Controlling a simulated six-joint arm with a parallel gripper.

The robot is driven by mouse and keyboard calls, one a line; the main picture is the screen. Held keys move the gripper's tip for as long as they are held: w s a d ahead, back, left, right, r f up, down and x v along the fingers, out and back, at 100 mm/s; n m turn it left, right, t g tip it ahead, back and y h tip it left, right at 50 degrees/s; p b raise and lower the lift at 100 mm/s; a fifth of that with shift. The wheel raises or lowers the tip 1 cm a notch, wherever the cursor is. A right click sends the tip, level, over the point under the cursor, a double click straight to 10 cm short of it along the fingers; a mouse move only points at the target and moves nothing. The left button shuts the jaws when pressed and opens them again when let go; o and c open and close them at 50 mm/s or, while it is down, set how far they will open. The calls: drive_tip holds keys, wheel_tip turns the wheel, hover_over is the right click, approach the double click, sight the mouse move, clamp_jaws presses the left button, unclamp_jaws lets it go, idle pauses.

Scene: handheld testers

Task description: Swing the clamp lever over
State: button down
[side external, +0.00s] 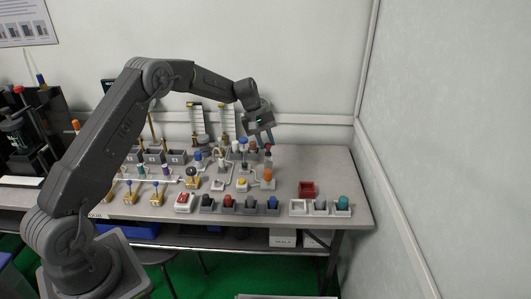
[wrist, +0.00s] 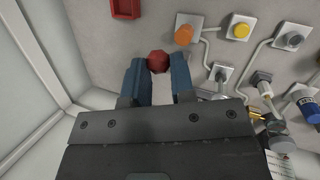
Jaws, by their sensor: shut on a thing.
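My gripper (wrist: 159,68) points away from the wrist camera with two blue fingers. Its fingertips are closed on a faceted red knob (wrist: 158,60), which sits between them. The knob looks like the end of the clamp lever; the rest of the lever and its base are hidden behind the fingers and gripper body. In the side view my gripper (side external: 267,142) is low over the back right part of the bench, with a small red spot (side external: 268,148) at its tips. The lever's angle cannot be told from either view.
An orange knob (wrist: 184,35) and a yellow button (wrist: 240,30) stand on grey plates beside the gripper. A red tray (side external: 307,188) lies towards the bench front. Several colour-topped parts crowd the bench left of the gripper. The bench's right end is bare, with a wall beyond.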

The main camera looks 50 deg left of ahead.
drive_tip(key=w+a, duration=0.1)
drive_tip(key=w+a+r, duration=0.1)
drive_tip(key=w+a, duration=0.1)
drive_tip(key=shift+w+a+r, duration=0.25)
drive_tip(key=shift+w, duration=0.05)
drive_tip(key=shift+w+a, duration=0.95)
drive_tip(key=shift+w+a+f, duration=0.1)
drive_tip(key=shift+w+a, duration=0.1)
drive_tip(key=c, duration=1.3)
unclamp_jaws()
drive_tip(key=shift+f, duration=0.1)
drive_tip(key=o, duration=0.3)
drive_tip(key=shift+r, duration=0.25)
drive_tip(key=shift+o, duration=0.2)
drive_tip(key=shift+s+d+r, duration=0.1)
drive_tip(key=shift+d, duration=0.05)
